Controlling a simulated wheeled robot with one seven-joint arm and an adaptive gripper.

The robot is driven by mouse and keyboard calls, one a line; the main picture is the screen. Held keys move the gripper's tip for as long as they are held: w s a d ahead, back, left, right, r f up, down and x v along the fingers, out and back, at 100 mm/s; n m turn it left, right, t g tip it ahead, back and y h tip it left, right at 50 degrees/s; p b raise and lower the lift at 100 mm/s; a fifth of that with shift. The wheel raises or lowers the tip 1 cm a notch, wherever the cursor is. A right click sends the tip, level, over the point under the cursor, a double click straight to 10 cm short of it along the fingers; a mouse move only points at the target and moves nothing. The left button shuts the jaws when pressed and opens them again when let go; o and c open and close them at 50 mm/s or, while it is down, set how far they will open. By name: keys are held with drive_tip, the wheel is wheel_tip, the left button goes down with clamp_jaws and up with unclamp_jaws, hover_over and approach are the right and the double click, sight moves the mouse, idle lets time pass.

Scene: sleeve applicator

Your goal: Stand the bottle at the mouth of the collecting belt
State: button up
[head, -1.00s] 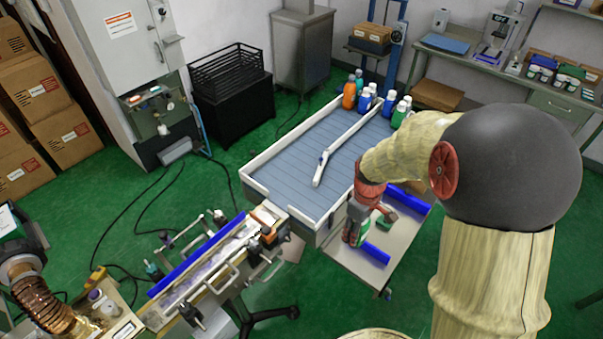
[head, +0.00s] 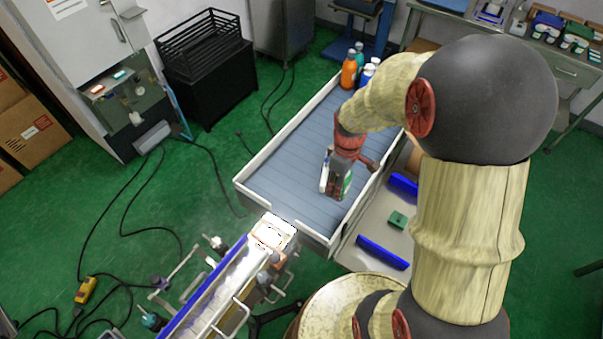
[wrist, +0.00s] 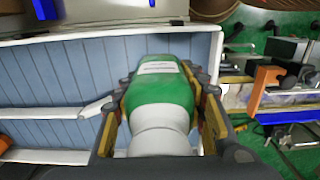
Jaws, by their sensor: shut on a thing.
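My gripper (head: 342,186) is shut on a green bottle (wrist: 160,92) with a white, label-like patch and a white neck end (wrist: 160,140) toward the wrist camera. The fingers clasp it from both sides. In the head view a sliver of the green bottle (head: 348,186) shows between the fingers. Gripper and bottle are over the near part of the collecting belt (head: 285,165), a blue-grey slatted bed with white side walls. Whether the bottle's base touches the belt is hidden. The belt's near end meets the machine's narrow track (head: 222,285).
Several bottles, one orange (head: 348,73), stand at the belt's far end. The belt's left half is clear.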

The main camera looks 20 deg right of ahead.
drive_tip(key=w+a+f, duration=0.2)
drive_tip(key=a+f, duration=0.1)
drive_tip(key=w+a+f+b, duration=0.1)
drive_tip(key=w+a+f, duration=0.2)
drive_tip(key=a, duration=0.1)
drive_tip(key=w+a+f, duration=0.3)
drive_tip(key=shift+a, duration=0.35)
drive_tip(key=shift+a+f, duration=0.15)
drive_tip(key=shift+f, duration=0.05)
drive_tip(key=shift+w+a+f+b, duration=0.15)
drive_tip(key=shift+f+b, duration=0.35)
drive_tip(key=shift+f, duration=1.25)
drive_tip(key=shift+f, duration=0.2)
drive_tip(key=o, duration=1.3)
drive_tip(key=shift+o, duration=0.7)
drive_tip(key=shift+r, duration=0.15)
